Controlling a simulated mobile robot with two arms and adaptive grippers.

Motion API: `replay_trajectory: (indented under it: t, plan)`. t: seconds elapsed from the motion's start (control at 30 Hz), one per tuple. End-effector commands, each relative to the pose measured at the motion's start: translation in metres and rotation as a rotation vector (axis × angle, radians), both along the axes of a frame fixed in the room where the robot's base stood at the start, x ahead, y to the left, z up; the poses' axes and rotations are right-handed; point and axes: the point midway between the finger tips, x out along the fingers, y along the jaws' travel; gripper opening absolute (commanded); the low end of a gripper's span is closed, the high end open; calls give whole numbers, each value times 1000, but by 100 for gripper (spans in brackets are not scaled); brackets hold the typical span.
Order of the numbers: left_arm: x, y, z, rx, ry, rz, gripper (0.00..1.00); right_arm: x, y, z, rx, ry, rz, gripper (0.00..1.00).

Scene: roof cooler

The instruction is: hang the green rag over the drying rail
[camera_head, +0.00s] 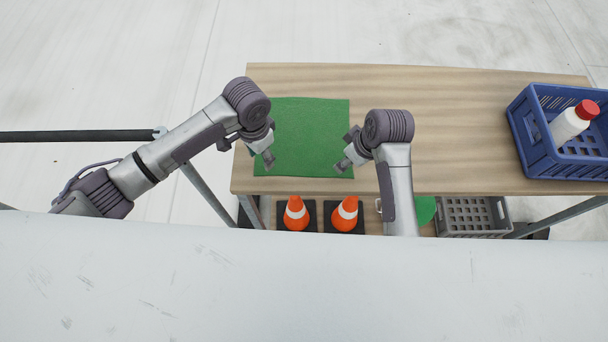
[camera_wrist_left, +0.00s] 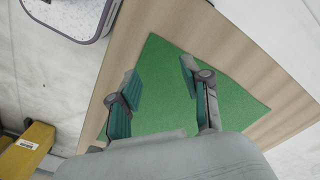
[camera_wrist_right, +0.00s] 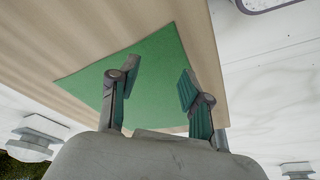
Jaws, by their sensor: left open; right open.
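The green rag (camera_head: 308,130) lies flat and spread on the left part of the wooden table. It also shows in the left wrist view (camera_wrist_left: 170,80) and the right wrist view (camera_wrist_right: 150,75). My left gripper (camera_head: 266,156) is open and empty near the rag's front left corner. My right gripper (camera_head: 344,163) is open and empty near its front right corner. Both wrist views show the rag behind the parted fingers; I cannot tell whether any finger touches it. A dark horizontal bar at the left (camera_head: 80,136), probably the drying rail, has nothing on it.
The wooden table (camera_head: 460,120) is bare in its middle. A blue crate (camera_head: 545,155) with a white red-capped bottle (camera_head: 572,123) stands at its right end. Below are two orange cones (camera_head: 296,214) (camera_head: 345,214) and a grey crate (camera_head: 473,217). A pale surface fills the foreground.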

Motion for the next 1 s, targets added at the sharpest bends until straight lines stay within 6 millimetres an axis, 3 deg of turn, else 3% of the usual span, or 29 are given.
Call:
replay_trajectory:
  t: [0.23,0.77,1.0]
  plan:
    - [0,0,-28,0,0,0,48,-1,0,-28,0,2,-1,48]
    - [0,0,-39,-1,-2,-1,48,0,0,-39,1,0,-1,48]
    - [-1,0,-37,-1,-1,-1,29,-1,0,-37,-1,1,-1,29]
